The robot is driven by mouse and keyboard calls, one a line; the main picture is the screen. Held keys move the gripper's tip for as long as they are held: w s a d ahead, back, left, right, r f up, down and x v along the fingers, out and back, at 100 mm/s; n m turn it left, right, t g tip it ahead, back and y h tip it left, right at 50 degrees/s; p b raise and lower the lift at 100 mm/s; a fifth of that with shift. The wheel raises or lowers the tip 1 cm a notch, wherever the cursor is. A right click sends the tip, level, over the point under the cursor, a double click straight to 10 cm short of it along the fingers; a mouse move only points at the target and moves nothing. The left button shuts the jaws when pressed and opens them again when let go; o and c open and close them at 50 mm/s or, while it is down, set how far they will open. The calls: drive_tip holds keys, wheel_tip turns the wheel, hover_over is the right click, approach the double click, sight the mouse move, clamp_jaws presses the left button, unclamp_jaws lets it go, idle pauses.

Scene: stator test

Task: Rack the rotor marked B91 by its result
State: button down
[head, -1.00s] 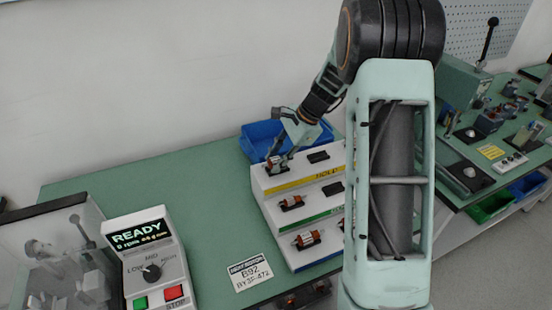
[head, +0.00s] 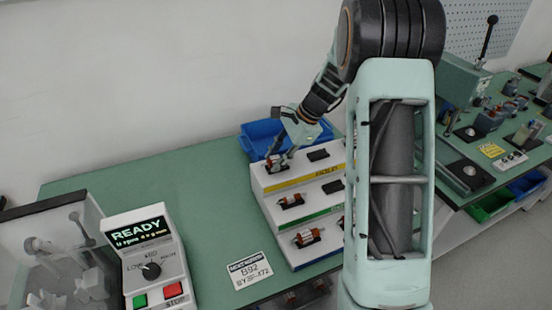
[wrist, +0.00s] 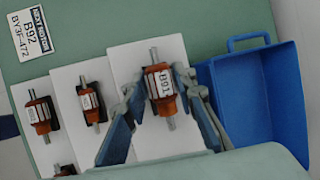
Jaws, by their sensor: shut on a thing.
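My gripper (wrist: 160,78) is shut on a rotor (wrist: 158,86) with copper-brown ends, a steel shaft and a white label that appears to read B91. In the head view, my gripper (head: 278,157) is at the left end of the top tier of a white three-step rack (head: 262,188). I cannot tell whether the rotor rests in a cradle there. The top tier has a yellow strip (head: 290,184), the middle a green strip and the lowest a blue strip. Other rotors lie on the middle tier (head: 291,201) and the lowest tier (head: 307,238).
A blue bin (head: 262,133) stands behind the rack. A placard (head: 250,270) reading B92 lies in front. A test console (head: 150,262) showing READY and a clear-covered machine (head: 50,250) stand at left. The green table (head: 140,185) is clear between. My arm hides the rack's right side.

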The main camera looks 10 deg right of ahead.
drive_tip(key=shift+s+f, duration=0.3)
drive_tip(key=shift+f, duration=0.2)
drive_tip(key=c, duration=1.9)
unclamp_jaws()
drive_tip(key=shift+c, duration=0.2)
drive_tip(key=o, duration=0.4)
drive_tip(key=shift+w+f, duration=0.1)
drive_tip(key=shift+w, duration=0.05)
drive_tip(key=shift+w+r, duration=0.1)
drive_tip(key=shift+r, duration=0.15)
drive_tip(key=shift+d+r, duration=0.2)
drive_tip(key=shift+r, duration=0.1)
drive_tip(key=v, duration=1.1)
drive_tip(key=shift+r, duration=0.1)
